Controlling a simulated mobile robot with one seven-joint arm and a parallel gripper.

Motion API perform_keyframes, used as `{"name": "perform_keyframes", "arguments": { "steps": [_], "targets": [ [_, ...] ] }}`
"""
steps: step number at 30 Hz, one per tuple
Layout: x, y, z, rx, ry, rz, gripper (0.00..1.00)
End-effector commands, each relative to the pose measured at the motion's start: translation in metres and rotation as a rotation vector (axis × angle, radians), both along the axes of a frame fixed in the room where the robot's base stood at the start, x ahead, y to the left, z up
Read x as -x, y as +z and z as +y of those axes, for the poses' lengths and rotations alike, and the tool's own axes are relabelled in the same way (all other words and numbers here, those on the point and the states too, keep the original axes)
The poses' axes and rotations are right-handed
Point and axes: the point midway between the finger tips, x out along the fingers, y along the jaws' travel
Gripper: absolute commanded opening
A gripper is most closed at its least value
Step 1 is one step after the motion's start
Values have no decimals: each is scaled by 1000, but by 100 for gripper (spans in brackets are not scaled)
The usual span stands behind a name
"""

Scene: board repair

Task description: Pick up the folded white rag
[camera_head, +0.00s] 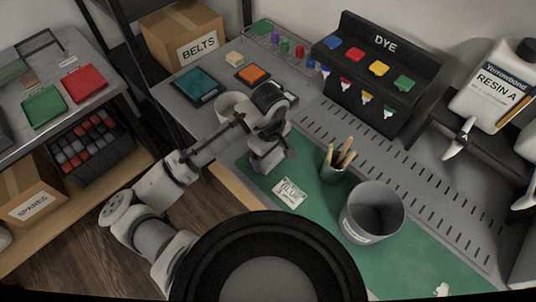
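A small flat white piece with dark printed marks (289,193) lies on the green mat (310,215). A small white irregular piece (442,289) lies at the mat's near right, close to the bottom edge of the picture. I cannot tell for certain which of them, if either, is the folded rag. My gripper (260,166) points down over the mat's far left part, up and left of the printed piece and apart from it. Its fingers are too small and hidden by the wrist to tell their opening.
A grey bin (371,212) and a cup of wooden sticks (336,165) stand on the mat. Behind are a black DYE rack (378,68) and a RESIN A jug (490,90). The mat's middle front is clear.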

Motion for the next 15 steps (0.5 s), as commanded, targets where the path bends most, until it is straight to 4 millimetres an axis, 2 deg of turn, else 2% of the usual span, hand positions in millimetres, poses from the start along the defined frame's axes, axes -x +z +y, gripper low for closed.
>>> {"name": "perform_keyframes", "arguments": {
  "steps": [1, 4, 15],
  "targets": [
    [0, 0, 0, 0, 0, 0, 72],
    [0, 0, 0, 0, 0, 0, 60],
    [0, 6, 0, 0, 0, -1, 59]
  ]
}}
